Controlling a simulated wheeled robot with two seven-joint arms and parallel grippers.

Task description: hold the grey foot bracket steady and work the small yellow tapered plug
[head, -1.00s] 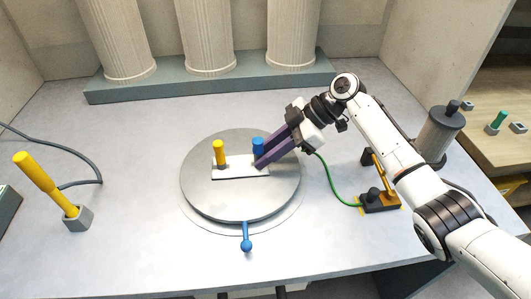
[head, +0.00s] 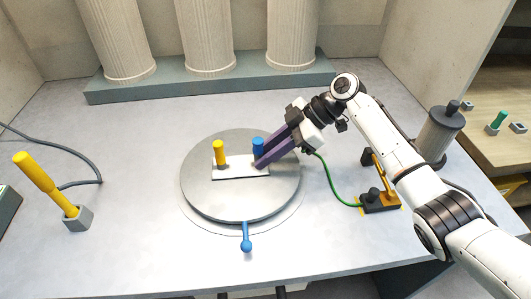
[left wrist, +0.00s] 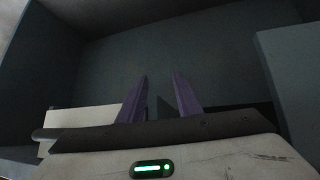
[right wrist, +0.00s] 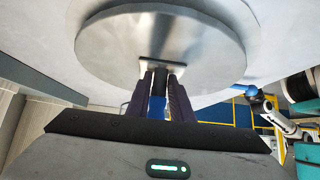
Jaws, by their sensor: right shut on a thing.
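A short yellow plug (head: 219,153) stands upright on a white plate (head: 237,172) on the round grey turntable (head: 205,195). A blue peg (head: 258,146) stands near the plate's right end. My right gripper (head: 261,162) reaches in from the right and is shut on the blue peg, which shows between the purple fingers in the right wrist view (right wrist: 157,106). I cannot tell which part is the grey foot bracket; a grey block (head: 78,219) at the left holds a long tilted yellow rod (head: 41,178). My left gripper (left wrist: 160,77) is open and empty, outside the head view.
A blue-knobbed lever (head: 246,243) sticks out at the turntable's front. A green cable runs to an orange-and-black device (head: 379,198) at the right. A grey cylinder (head: 440,133) stands behind it. Columns (head: 209,35) line the back. The table's front left is clear.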

